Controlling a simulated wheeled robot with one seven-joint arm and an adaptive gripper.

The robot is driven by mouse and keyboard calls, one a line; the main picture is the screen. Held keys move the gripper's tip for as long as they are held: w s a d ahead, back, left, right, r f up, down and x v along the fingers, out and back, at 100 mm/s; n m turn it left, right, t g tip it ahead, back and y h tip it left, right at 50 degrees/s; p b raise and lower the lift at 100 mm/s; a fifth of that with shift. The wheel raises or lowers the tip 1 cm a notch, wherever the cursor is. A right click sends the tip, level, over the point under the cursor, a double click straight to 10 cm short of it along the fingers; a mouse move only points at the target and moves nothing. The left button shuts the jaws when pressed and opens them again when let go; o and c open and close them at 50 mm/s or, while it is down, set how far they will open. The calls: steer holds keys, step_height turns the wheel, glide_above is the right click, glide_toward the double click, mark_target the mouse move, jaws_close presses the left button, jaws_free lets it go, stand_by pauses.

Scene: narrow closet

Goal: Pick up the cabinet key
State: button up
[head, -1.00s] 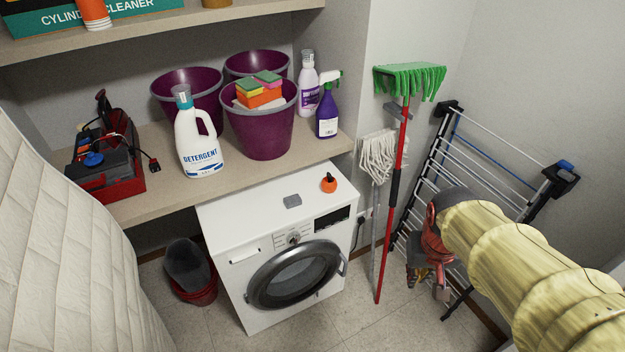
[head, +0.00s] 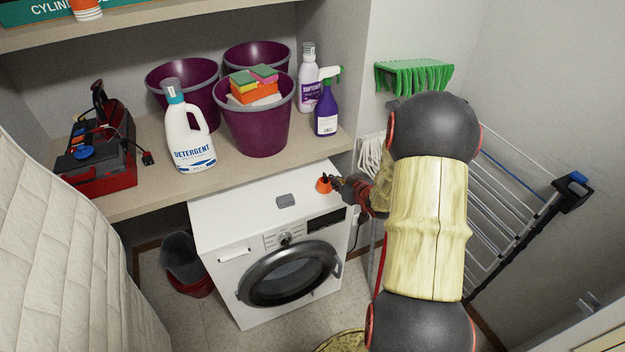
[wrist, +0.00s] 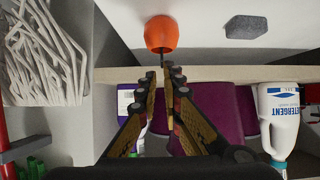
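The cabinet key seems to be the small orange piece with a thin dark stem (head: 323,185) on top of the white washing machine, near its back right. In the wrist view the orange part (wrist: 161,35) is at top centre, its dark stem reaching down to my fingertips. My gripper (head: 341,182) is just right of it in the head view. In the wrist view the fingertips of my gripper (wrist: 162,74) are close together, with a narrow gap at the stem's end. I cannot tell whether they press on it.
A grey block (head: 285,201) lies left of the orange piece on the washing machine (head: 240,215). Behind is a shelf with the detergent bottle (head: 189,135), purple buckets (head: 255,125) and a spray bottle (head: 326,118). A mop (wrist: 40,50) and drying rack (head: 500,200) stand at the right.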

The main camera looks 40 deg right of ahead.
mark_target(326, 176)
steer(key=b+x, duration=0.2)
steer(key=x, duration=0.5)
steer(key=shift+w+f, duration=0.15)
steer(key=shift+w, duration=0.25)
steer(key=shift+a, duration=0.1)
jaws_close()
